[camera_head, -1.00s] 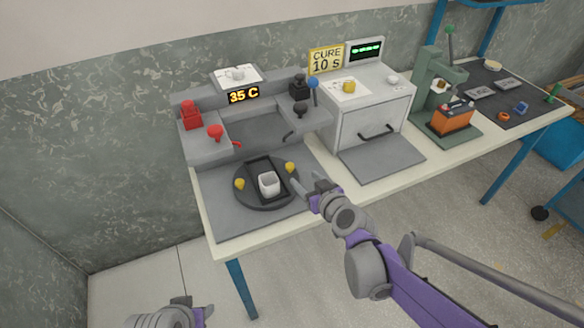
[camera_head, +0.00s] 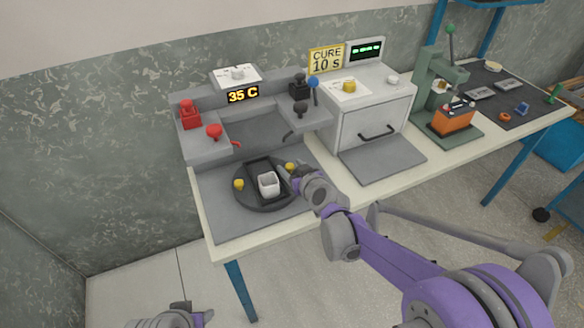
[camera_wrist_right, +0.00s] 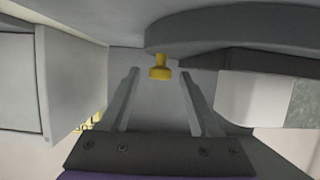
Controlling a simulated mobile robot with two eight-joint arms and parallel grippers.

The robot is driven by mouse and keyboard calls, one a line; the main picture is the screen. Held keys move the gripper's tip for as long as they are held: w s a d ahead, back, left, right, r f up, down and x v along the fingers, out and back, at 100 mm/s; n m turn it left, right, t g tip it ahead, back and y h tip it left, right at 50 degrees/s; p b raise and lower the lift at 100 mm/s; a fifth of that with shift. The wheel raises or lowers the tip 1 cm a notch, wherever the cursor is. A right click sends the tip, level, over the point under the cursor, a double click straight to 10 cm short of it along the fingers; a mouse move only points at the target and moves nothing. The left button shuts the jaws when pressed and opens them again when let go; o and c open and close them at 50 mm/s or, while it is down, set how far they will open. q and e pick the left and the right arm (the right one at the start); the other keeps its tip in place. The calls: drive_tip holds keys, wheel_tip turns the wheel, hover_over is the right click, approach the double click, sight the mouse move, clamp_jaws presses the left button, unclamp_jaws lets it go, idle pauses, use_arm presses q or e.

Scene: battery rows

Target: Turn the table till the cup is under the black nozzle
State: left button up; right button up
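The round dark turntable (camera_head: 262,207) has a black tray on it holding the white cup (camera_head: 268,187). Yellow knobs stand at its left (camera_head: 239,184) and right (camera_head: 290,167). The black nozzle (camera_head: 300,110) is at the machine's back right, and the red nozzle (camera_head: 214,132) at its back left. The cup is in front, under neither. My right gripper (camera_head: 286,175) is at the right knob. In the right wrist view, its fingers (camera_wrist_right: 158,78) are open with the yellow knob (camera_wrist_right: 160,68) between them, apart from both. My left gripper (camera_head: 198,317) is at the bottom edge, its fingers unclear.
A green press (camera_head: 440,95) with an orange block (camera_head: 452,117) is farther right. The grey plate's front left (camera_head: 228,220) is bare.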

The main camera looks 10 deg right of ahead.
clamp_jaws()
idle(1.3)
